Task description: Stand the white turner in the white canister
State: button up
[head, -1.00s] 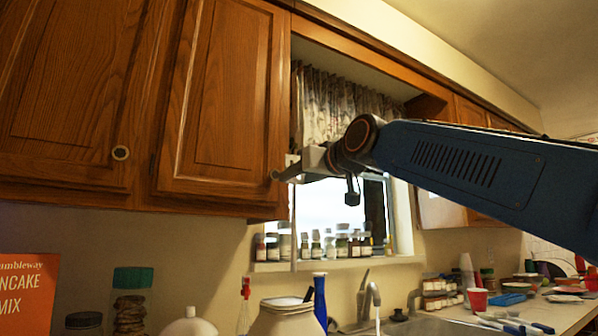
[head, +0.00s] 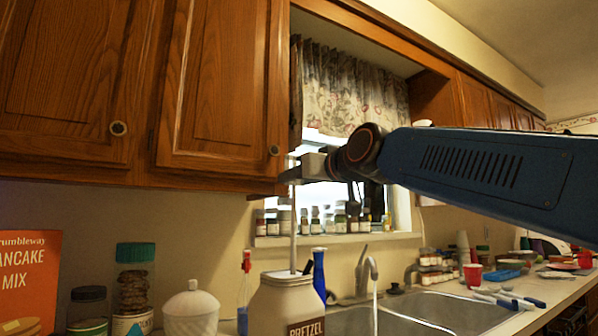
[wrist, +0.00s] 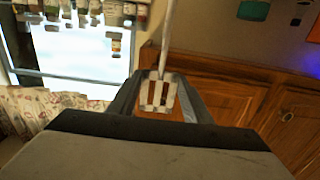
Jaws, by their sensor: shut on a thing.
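The white turner (head: 293,232) hangs upright from my gripper (head: 291,177), slotted head up and long thin handle down. In the wrist view the slotted head (wrist: 158,92) sits between the fingers of my gripper (wrist: 157,103), which is shut on it. The white canister (head: 283,303), with PRETZEL lettering, stands on the counter below. The handle's lower end reaches the level of the canister's mouth. I cannot tell whether the tip is inside. A dark utensil shows at the mouth's right side.
A blue bottle (head: 318,272) stands close by the canister's right. The sink (head: 425,312) with running tap is right. Upper cabinets (head: 220,95) hang beside my gripper.

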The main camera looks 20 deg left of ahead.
aim_at(295, 212)
jog(key=shift+f, duration=3.9)
jog(key=o, duration=1.2)
jog(key=v, duration=1.7)
jog(key=shift+s+d+f, duration=0.15)
jog(key=shift+d, duration=0.05)
